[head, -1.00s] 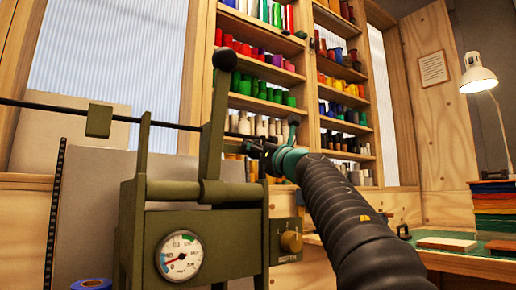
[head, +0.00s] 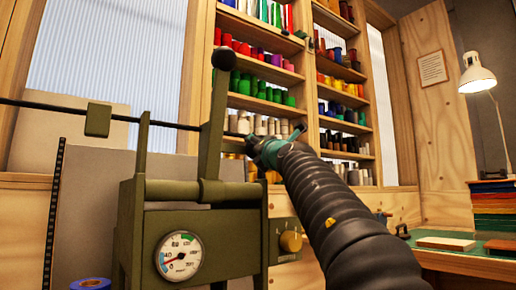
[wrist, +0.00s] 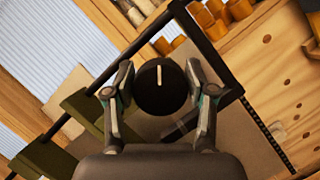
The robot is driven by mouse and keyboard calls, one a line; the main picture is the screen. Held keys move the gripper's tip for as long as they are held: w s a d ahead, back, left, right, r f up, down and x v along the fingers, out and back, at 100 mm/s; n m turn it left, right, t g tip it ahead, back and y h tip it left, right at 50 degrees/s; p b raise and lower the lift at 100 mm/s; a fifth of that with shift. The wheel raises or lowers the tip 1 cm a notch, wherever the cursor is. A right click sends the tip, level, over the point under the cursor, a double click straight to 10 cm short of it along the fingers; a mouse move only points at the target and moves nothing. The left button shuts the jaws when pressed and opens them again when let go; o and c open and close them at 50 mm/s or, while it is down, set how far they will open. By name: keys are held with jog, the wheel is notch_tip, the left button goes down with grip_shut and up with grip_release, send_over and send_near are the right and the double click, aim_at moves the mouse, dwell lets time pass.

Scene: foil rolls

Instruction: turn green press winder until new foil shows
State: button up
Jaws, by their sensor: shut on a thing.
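The green press (head: 213,235) stands at the lower left of the head view, with a round gauge (head: 179,257) and an upright lever (head: 211,145) topped by a black ball. In the wrist view, a round black winder knob (wrist: 163,90) with a pale index line lies between the fingers. The line points almost straight up the picture. My gripper (wrist: 160,66) is shut on this knob, one finger on each side. In the head view my arm hides most of the gripper and the knob. I cannot make out the foil's surface.
A thin black rod (head: 60,109) runs across the press's upper part. A brass knob (head: 291,242) is on its right side. Shelves of coloured rolls (head: 262,90) stand behind. A lamp (head: 478,75) and a stack of coloured sheets (head: 495,208) are at right.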

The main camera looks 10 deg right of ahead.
jog(key=shift+m+h, duration=0.6)
jog(key=shift+m, duration=0.7)
jog(key=shift+m+g, duration=0.3)
jog(key=shift+m, duration=0.2)
jog(key=o, duration=1.2)
jog(key=shift+c, duration=0.2)
jog(key=a+v, duration=0.1)
jog(key=v, duration=1.1)
jog(key=shift+d, duration=0.4)
